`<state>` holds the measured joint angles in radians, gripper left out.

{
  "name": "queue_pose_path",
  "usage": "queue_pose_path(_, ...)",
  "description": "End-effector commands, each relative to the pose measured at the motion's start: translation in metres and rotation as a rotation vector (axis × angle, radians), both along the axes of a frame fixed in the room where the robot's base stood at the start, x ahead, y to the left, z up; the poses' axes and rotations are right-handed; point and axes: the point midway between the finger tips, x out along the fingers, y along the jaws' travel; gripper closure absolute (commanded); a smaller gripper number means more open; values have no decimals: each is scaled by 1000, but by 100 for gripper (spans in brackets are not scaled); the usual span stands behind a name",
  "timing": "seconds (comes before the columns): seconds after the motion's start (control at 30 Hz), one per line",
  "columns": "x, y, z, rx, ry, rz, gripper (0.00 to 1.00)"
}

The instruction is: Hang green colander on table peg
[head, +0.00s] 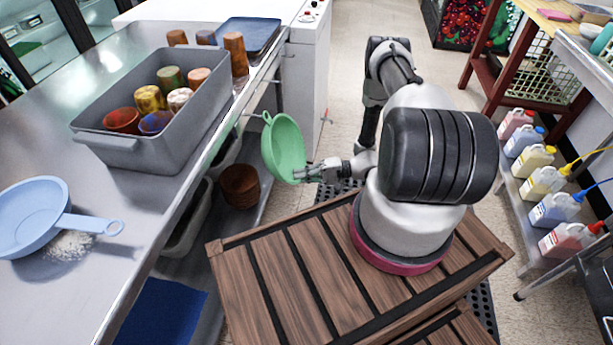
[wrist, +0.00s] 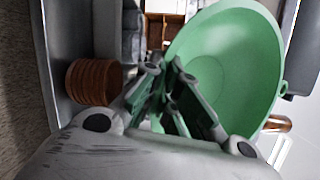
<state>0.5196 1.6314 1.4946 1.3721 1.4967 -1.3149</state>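The green colander (head: 283,148) is held up beside the metal table's edge, its bowl tilted almost on its side. My gripper (head: 299,174) is closed on its lower rim. In the wrist view the colander (wrist: 228,62) fills the upper right, and my gripper's fingers (wrist: 168,88) meet at its near rim. A small loop (head: 267,117) at the colander's top is close to a thin peg (head: 251,115) on the table (head: 140,205) edge. I cannot tell whether loop and peg touch. Another thin peg (head: 274,82) sticks out farther along the edge.
A brown pot (head: 240,184) is on the shelf below. A slatted wooden surface (head: 300,275) is in front. Several bottles (head: 560,210) stand at the right.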

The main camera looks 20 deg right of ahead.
Motion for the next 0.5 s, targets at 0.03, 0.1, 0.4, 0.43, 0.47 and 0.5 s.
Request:
queue_pose_path(0.03, 2, 3, 0, 0, 0, 2, 100)
queue_pose_path(0.1, 5, 6, -1, 0, -1, 2, 100)
queue_pose_path(0.4, 16, 22, -3, 1, -2, 2, 100)
queue_pose_path(0.43, 17, 23, -4, 1, -2, 1, 100)
queue_pose_path(0.47, 18, 24, -5, 1, -2, 1, 100)
queue_pose_path(0.5, 19, 25, -5, 1, -2, 1, 100)
